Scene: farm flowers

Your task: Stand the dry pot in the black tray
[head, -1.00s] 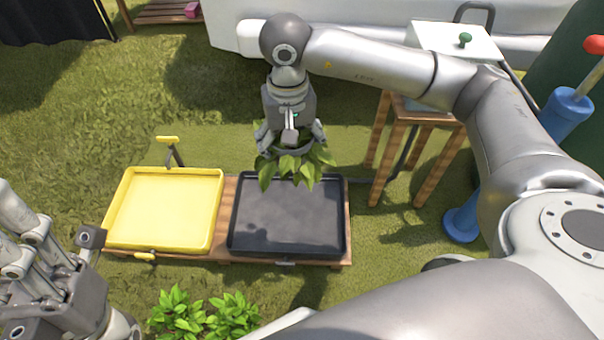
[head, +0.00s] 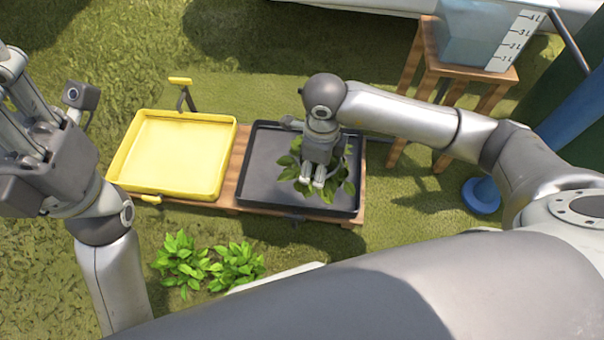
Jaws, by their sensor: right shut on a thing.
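The black tray (head: 258,190) lies flat on a low wooden stand beside the yellow tray. My right gripper (head: 318,178) is over the black tray, pointing down, shut on the potted plant. The plant's green leaves (head: 343,186) spread out around the fingers, over the middle and right of the tray. The pot itself is hidden by the gripper and leaves, so I cannot tell whether it touches the tray floor.
The yellow tray (head: 175,155) looks empty. Leafy plants (head: 205,262) stand on the grass in front of the stand (head: 232,187). A wooden stool (head: 428,75) with a clear measuring tank (head: 485,38) and a blue pump (head: 482,193) are to the right.

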